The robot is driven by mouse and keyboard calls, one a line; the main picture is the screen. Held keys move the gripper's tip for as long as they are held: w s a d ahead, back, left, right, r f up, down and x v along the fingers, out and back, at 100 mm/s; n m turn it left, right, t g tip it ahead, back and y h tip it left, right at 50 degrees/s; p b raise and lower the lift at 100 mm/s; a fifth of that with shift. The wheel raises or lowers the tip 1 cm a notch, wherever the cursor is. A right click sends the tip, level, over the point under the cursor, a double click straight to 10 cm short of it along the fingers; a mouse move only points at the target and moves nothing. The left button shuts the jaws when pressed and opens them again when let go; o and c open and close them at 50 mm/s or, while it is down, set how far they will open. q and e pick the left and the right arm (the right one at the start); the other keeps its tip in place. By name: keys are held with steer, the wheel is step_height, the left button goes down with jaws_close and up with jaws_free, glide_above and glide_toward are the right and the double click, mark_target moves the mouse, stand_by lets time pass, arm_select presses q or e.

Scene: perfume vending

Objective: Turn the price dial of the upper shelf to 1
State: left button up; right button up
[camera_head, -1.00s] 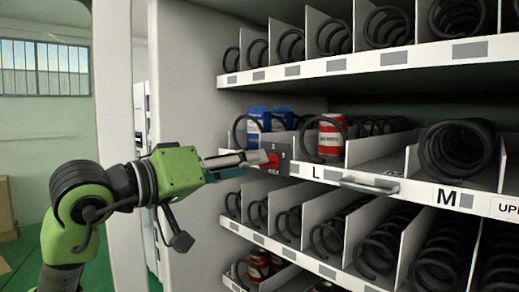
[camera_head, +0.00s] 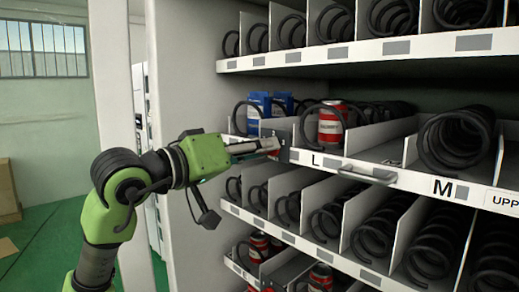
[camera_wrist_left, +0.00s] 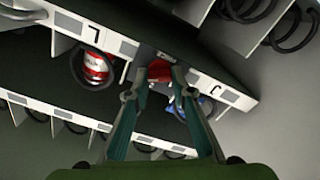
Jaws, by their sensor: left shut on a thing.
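The price dial is a red knob on a dark plate (camera_head: 285,140) at the left end of the upper shelf's front, beside the letter L. The red knob (camera_wrist_left: 160,72) shows between the fingertips in the left wrist view. My left gripper (camera_head: 272,147) reaches it from the left, its fingers shut on the knob and mostly hiding it in the head view. The gripper's fingers (camera_wrist_left: 160,88) also show in the left wrist view. The dial's setting cannot be read. My right gripper is not in view.
A red and white can (camera_head: 331,124) and blue boxes (camera_head: 258,104) stand in the shelf's coils behind the front edge. A grey handle (camera_head: 367,172) sticks out right of the L. More shelves with coils lie above and below. The cabinet's side wall (camera_head: 195,60) is at left.

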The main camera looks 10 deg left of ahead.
arm_select(q)
steer(key=shift+f+n+b, duration=0.2)
steer(key=shift+n+b, duration=3.95)
steer(key=shift+n, duration=1.8)
steer(key=shift+f+n+b, duration=0.2)
steer(key=shift+n+b, duration=3.9)
steer(key=shift+n, duration=1.85)
